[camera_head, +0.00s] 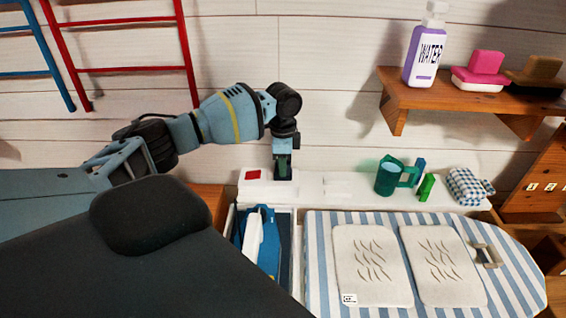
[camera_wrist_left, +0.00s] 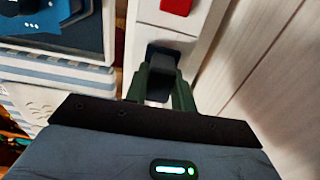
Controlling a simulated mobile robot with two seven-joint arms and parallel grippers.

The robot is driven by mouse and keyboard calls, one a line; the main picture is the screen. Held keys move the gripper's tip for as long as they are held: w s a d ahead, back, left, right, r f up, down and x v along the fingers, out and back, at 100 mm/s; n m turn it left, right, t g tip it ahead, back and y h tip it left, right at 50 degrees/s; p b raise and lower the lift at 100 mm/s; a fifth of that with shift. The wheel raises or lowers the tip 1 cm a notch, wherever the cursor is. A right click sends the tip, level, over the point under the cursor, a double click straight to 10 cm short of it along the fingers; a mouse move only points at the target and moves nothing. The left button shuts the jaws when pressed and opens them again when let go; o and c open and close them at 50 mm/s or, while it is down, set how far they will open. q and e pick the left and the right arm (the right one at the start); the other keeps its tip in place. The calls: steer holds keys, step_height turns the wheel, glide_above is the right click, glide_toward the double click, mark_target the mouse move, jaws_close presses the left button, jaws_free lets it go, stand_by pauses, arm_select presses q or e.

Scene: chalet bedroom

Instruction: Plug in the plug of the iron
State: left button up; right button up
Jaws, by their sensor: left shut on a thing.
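My left gripper (camera_head: 283,170) points down at the white power strip (camera_head: 313,188) on the ledge by the wall. It is just right of the strip's red switch (camera_head: 252,174). In the left wrist view, its green fingers (camera_wrist_left: 160,90) are shut on a black plug (camera_wrist_left: 161,60) at the strip's face. I cannot tell whether the plug is seated in a socket or only against it. The blue and white iron (camera_head: 262,240) stands in a holder at the left end of the ironing board. My right gripper is not in view.
A green mug (camera_head: 388,178) and a checked cloth (camera_head: 467,186) are further right along the ledge.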

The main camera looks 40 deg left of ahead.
arm_select(q)
steer(key=shift+f, duration=0.2)
stand_by(0.6)
steer(key=o, duration=1.1)
steer(key=shift+c, duration=0.2)
steer(key=shift+r, duration=3.9)
steer(key=shift+f, duration=0.1)
